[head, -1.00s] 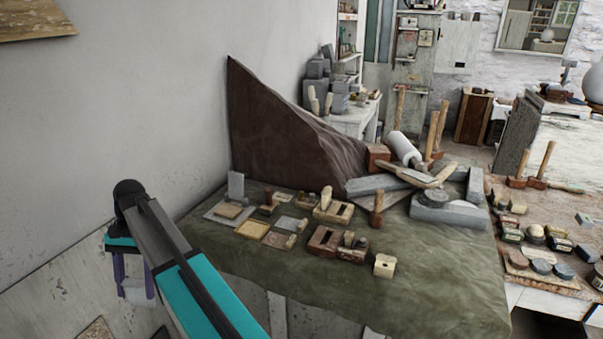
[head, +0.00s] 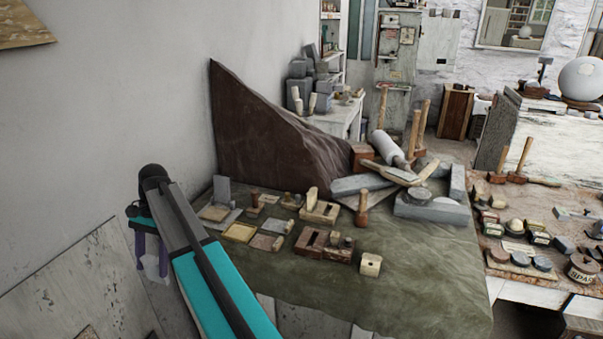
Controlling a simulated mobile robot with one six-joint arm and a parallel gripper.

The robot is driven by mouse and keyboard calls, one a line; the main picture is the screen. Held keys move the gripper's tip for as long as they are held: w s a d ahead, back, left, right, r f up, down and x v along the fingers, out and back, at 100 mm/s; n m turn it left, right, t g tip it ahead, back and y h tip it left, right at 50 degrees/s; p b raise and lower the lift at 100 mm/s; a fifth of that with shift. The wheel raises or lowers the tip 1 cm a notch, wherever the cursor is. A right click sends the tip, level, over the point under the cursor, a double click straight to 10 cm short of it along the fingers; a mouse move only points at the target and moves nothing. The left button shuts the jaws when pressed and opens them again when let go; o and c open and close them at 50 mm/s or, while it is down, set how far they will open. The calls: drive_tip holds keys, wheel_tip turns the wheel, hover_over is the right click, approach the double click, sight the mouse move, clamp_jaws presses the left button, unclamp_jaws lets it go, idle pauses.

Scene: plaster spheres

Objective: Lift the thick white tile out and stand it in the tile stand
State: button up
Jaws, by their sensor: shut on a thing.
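My gripper (head: 151,262) hangs at the left, short of the cloth-covered table's left edge. Its purple fingers are shut on a whitish piece, seemingly the thick white tile (head: 152,267), whose lower part shows below them. I cannot tell its thickness. I cannot tell for sure which item is the tile stand. A pale wooden block with an upright piece (head: 320,209) and a reddish-brown block with a dark opening (head: 324,242) stand on the table, right of my gripper.
The green cloth-covered table (head: 420,270) is bare at its front right. A grey upright slab (head: 222,190) stands at its back left, near the wall. A small pale wooden block (head: 370,264) sits near the front. Mallets and stone pieces crowd the right rear.

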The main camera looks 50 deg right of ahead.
drive_tip(key=s+d+r+m+t+p, duration=0.1)
drive_tip(key=d+r+m+p, duration=0.15)
drive_tip(key=d, duration=0.75)
drive_tip(key=s+d+r+m+t+p, duration=0.1)
drive_tip(key=d+m, duration=0.3)
drive_tip(key=d, duration=0.6)
drive_tip(key=s+d+r+m+t+p, duration=0.1)
drive_tip(key=d+r+m+p, duration=0.15)
drive_tip(key=d, duration=0.75)
drive_tip(key=s+d+r+m+t+h+p, duration=0.1)
drive_tip(key=s+d+m, duration=0.2)
drive_tip(key=d, duration=0.6)
drive_tip(key=s+d+r+m+t+p, duration=0.1)
drive_tip(key=s+d+m, duration=0.2)
drive_tip(key=s+d, duration=0.5)
drive_tip(key=s+d+r+m+t+h+p, duration=0.1)
drive_tip(key=s+d+m+p, duration=0.1)
drive_tip(key=s+d, duration=0.4)
drive_tip(key=d+m, duration=0.1)
drive_tip(key=d, duration=0.4)
drive_tip(key=shift+s+d+h, duration=0.2)
drive_tip(key=shift+d+h, duration=0.1)
drive_tip(key=shift+r, duration=0.1)
drive_tip(key=shift+f+b, duration=0.6)
drive_tip(key=shift+f, duration=2.3)
drive_tip(key=shift+p, duration=0.45)
